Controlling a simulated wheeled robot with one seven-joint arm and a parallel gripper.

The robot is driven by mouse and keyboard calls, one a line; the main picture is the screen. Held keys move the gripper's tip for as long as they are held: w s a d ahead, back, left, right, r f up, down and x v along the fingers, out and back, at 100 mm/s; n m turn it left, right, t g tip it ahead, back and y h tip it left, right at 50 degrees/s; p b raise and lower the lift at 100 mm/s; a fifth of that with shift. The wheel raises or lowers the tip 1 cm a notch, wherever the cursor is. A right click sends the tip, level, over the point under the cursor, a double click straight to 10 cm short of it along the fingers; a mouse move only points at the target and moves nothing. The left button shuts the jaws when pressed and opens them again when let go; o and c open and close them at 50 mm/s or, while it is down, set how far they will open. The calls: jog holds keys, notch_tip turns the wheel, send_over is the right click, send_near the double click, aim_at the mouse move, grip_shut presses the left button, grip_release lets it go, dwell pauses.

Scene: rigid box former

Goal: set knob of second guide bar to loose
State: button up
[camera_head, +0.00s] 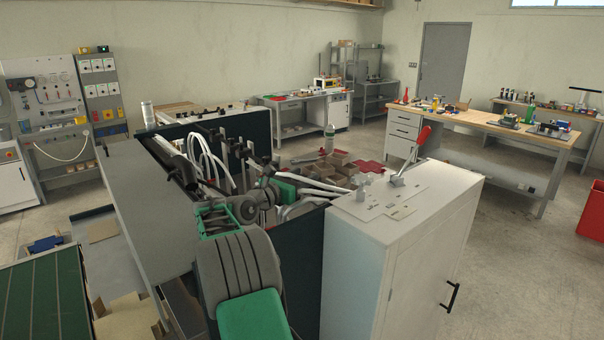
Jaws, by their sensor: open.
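The box former (150,215) stands open-topped in front of me, with dark side walls and a grey outer panel. Inside it are guide bars, pale curved tubes (207,150) and several small black knobs (247,153). I cannot tell which knob belongs to the second guide bar, or how it is set. My grey and green arm reaches over the machine from the bottom. My gripper (271,167) is small among the bars near the machine's middle and is open. Its fingertips are hard to make out, and I see nothing held. I cannot tell whether it touches a bar or knob.
A white cabinet (350,240) with a red-handled lever (421,136) on top stands close on the right. A green belt (45,300) lies at the lower left. Cardboard boxes (335,165) lie behind the machine.

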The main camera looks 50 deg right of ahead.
jog(key=shift+c, duration=0.5)
grip_shut()
